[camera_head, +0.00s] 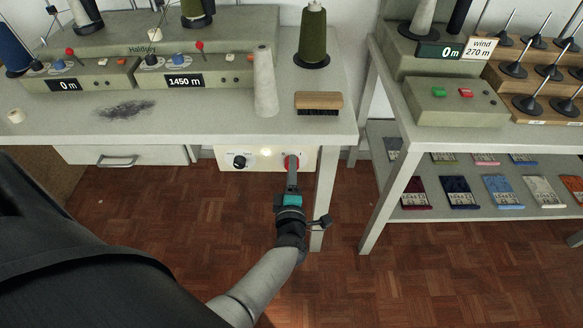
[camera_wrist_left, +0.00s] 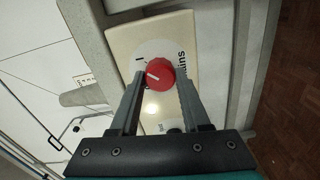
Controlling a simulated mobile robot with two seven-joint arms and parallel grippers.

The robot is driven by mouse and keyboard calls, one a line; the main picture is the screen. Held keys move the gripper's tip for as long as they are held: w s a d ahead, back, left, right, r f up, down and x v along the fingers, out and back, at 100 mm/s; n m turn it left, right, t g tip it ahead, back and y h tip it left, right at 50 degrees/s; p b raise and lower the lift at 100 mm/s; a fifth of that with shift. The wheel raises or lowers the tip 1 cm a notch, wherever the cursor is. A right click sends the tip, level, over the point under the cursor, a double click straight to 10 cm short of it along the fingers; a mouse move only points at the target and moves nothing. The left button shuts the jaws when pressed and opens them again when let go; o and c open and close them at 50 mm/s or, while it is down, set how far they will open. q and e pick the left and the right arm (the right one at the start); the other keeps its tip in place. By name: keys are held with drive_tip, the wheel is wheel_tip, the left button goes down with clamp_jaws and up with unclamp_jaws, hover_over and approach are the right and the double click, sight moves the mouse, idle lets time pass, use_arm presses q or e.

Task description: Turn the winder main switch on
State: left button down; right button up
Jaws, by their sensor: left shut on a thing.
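The winder main switch is a round red knob (camera_head: 291,161) on a cream panel (camera_head: 222,160) under the front edge of the left table. In the left wrist view the red knob (camera_wrist_left: 160,72) shows a white pointer line toward the left; a mark like "I" stands at its upper left. My left gripper (camera_head: 292,168) reaches the knob from the front. In the wrist view its two fingers (camera_wrist_left: 160,80) are shut on the knob, one on each side. A pale yellow lamp (camera_head: 265,152) beside the knob looks lit. My right gripper is not in view.
A black knob (camera_head: 240,161) is on the same panel, left of the lamp. A table leg (camera_head: 325,190) stands just right of my gripper. On the table are a grey cone (camera_head: 265,82), a brush (camera_head: 318,102) and winder units. A second table (camera_head: 395,150) stands at the right.

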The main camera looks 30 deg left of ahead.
use_arm(q)
drive_tip(key=shift+m, duration=0.3)
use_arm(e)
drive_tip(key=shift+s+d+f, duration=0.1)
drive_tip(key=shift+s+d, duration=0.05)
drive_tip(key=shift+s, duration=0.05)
use_arm(q)
drive_tip(key=shift+c, duration=1.8)
unclamp_jaws()
drive_tip(key=shift+d, duration=0.1)
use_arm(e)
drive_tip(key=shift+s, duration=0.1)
